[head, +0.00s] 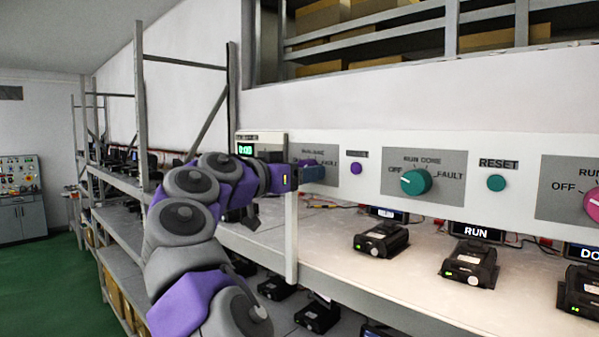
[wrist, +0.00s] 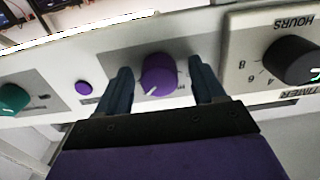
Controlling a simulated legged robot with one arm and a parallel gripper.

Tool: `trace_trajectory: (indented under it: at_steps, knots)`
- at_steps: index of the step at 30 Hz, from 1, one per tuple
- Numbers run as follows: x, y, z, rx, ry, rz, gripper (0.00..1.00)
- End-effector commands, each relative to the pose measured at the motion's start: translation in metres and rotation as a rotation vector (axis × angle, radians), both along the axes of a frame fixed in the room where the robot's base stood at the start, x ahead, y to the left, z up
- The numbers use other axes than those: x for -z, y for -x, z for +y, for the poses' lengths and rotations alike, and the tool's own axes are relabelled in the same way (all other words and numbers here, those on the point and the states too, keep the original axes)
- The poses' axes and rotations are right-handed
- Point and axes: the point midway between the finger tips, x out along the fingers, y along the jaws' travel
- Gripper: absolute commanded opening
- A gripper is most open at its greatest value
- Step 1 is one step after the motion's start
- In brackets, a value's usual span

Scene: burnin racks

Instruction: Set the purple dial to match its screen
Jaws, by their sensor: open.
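The purple dial (wrist: 158,74) is on a grey plate in the wrist view, its white pointer mark toward the lower left of that picture. In the head view only a sliver of it shows behind my gripper (head: 313,173). In the wrist view my gripper (wrist: 160,68) is open, one finger on each side of the dial. I cannot tell whether the fingers touch it.
A purple button (head: 356,168) is right of the dial. A teal dial (head: 415,181), teal button (head: 496,183) and pink dial (head: 592,204) follow. A black timer knob (wrist: 292,60) is beside my gripper. A screen reading RUN (head: 476,232) stands on the shelf.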

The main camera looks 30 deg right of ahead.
Motion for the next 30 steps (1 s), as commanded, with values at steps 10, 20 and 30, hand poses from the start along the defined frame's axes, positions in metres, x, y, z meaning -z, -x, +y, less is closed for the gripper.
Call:
trace_trajectory:
  at_steps: [10, 20, 30]
  knots:
    - [0.0002, 0.0, 0.0002, 0.0, 0.0, 0.0, 0.51]
    - [0.0004, -0.0009, 0.0004, 0.0, 0.0, 0.001, 0.19]
    - [-0.0001, -0.0015, 0.0011, -0.001, 0.011, 0.031, 0.13]
